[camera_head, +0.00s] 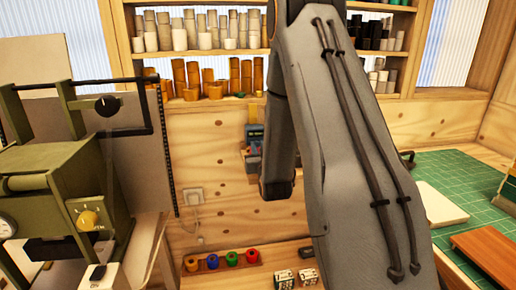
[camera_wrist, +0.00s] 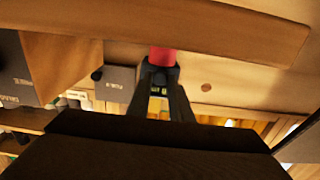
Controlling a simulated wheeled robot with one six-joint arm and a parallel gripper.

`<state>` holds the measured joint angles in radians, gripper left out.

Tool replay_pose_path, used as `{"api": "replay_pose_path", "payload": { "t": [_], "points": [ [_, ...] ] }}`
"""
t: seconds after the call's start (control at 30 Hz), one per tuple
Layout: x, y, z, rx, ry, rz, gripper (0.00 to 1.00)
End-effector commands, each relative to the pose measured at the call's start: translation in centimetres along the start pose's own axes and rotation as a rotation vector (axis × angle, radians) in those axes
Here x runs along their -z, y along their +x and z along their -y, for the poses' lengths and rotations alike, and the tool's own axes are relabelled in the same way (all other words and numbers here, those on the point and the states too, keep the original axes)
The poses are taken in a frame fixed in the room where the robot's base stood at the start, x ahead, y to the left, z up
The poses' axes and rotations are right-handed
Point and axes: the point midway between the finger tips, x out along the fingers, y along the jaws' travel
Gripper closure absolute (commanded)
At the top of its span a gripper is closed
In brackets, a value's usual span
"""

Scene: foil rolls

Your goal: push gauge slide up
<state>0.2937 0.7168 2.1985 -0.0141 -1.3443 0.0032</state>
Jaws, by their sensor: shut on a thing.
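In the wrist view, my gripper (camera_wrist: 162,72) has its two dark fingers close together, shut on a red piece (camera_wrist: 163,56). The red piece shows at the fingertips, in front of pale wood. Whether it is the gauge slide cannot be told for certain, as the fingers cover part of it. In the head view, a small blue-grey device (camera_head: 254,148) hangs on the wooden wall, partly behind my arm; I cannot tell if it is the gauge. My gripper is hidden in the head view.
A green machine (camera_head: 60,190) stands at left. Shelves hold grey and golden rolls (camera_head: 245,76). Several coloured rings (camera_head: 232,258) sit in a low row. A green cutting mat (camera_head: 462,178) lies at right. In the wrist view, a wooden board (camera_wrist: 190,28) spans the top.

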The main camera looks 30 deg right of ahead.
Motion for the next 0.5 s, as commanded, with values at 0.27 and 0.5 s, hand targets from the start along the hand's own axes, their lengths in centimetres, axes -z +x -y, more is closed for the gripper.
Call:
{"api": "replay_pose_path", "payload": {
  "t": [0.27, 0.5],
  "points": [
    [2.9, 0.0, 0.0, 0.000, 0.000, -0.005, 1.00],
    [7.4, 0.0, 0.0, 0.000, 0.000, -0.003, 1.00]
  ]
}}
